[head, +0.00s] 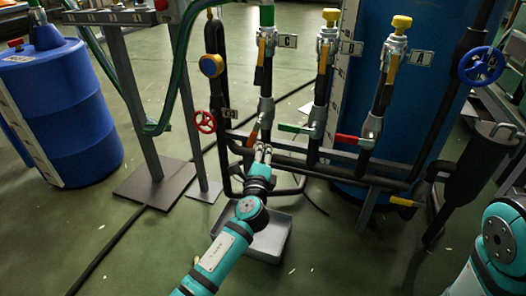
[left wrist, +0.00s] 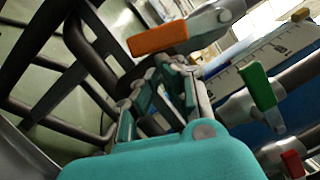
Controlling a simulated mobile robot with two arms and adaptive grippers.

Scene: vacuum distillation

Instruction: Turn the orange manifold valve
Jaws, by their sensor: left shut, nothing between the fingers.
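The orange valve handle (head: 254,134) is on the leftmost of three vertical pipes of the manifold, low down, just above the horizontal pipe. In the left wrist view it is a flat orange lever (left wrist: 158,38) with a grey valve body at its right. My left gripper (head: 263,151) is just below the handle in the head view, with its fingers pointing up at the manifold. The fingers (left wrist: 160,82) are shut and empty in the left wrist view, close to the lever. I cannot tell whether they touch it. My right gripper is out of view.
A green handle (head: 294,128) and a red handle (head: 347,139) are on the pipes to the right. A red handwheel (head: 205,121) is at the left. A grey tray (head: 270,238) lies under my left arm. A blue drum (head: 65,110) stands far left; open floor lies in front.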

